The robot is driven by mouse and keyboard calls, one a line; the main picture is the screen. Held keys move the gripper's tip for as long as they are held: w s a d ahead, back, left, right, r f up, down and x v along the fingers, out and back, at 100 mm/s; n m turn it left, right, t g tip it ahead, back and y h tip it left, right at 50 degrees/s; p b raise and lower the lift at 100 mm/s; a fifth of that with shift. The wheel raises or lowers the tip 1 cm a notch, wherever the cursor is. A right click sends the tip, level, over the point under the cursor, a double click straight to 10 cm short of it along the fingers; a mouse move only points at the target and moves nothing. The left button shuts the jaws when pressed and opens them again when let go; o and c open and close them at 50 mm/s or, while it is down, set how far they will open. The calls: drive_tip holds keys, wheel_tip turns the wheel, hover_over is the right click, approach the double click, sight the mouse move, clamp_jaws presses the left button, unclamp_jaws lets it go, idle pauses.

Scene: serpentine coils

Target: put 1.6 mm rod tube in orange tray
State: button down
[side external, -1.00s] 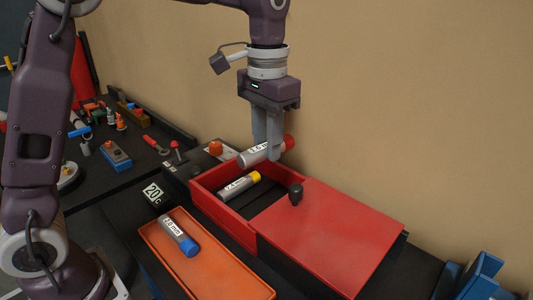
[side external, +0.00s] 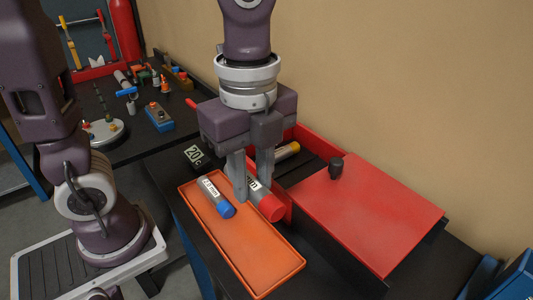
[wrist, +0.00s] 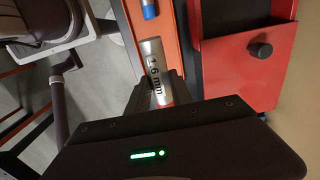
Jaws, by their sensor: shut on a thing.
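My gripper (side external: 253,190) is shut on the 1.6 mm rod tube (side external: 267,206), a grey tube with a red cap and white label. In the side view the fingers hide part of it, and the cap end points toward the camera. The wrist view shows the tube (wrist: 153,58) with its label readable as 1.6 mm. The tube is over the back right part of the orange tray (side external: 250,252); I cannot tell whether it touches the tray. A 2.0 mm tube with a blue cap (side external: 216,197) lies in the tray, left of my gripper.
The red box (side external: 365,212) stands right of the tray, its lid slid partly open with a black knob (side external: 336,167). A yellow-capped tube (side external: 287,151) lies inside. The tray's front half is clear.

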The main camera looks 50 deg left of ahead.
hover_over(255, 250)
wheel_tip(255, 250, down, 10)
drive_tip(key=shift+f, duration=0.1)
idle(0.4)
drive_tip(key=shift+f, duration=0.15)
idle(0.3)
drive_tip(key=shift+f, duration=1.25)
drive_tip(key=shift+f, duration=0.2)
drive_tip(key=shift+f, duration=0.45)
drive_tip(key=c, duration=1.1)
unclamp_jaws()
drive_tip(key=shift+o, duration=0.2)
